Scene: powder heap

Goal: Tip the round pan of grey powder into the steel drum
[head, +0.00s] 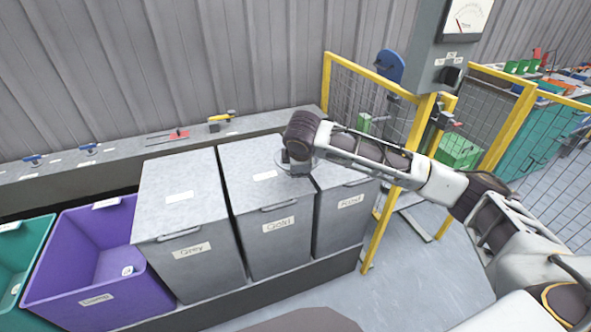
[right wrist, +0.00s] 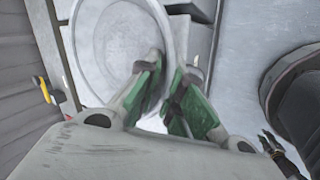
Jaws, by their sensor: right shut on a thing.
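My right gripper (head: 298,165) points down over the lids of the grey bins in the head view, mostly hidden behind its own wrist. In the right wrist view its green-padded fingers (right wrist: 172,98) are shut on the near rim of a pale grey round pan (right wrist: 112,45). A thin part of the pan (head: 281,161) shows beside the gripper in the head view, just above the lids. I cannot make out powder in it. I cannot identify the steel drum in either view. My left gripper does not show in the head view.
Lidded grey bins, including one labelled Grey (head: 186,235) and one labelled Gold (head: 265,232), stand in a row. An open purple bin (head: 75,297) and a teal bin (head: 15,262) are at left. Yellow-framed mesh fencing (head: 385,190) stands at right. Tools lie on the ledge behind.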

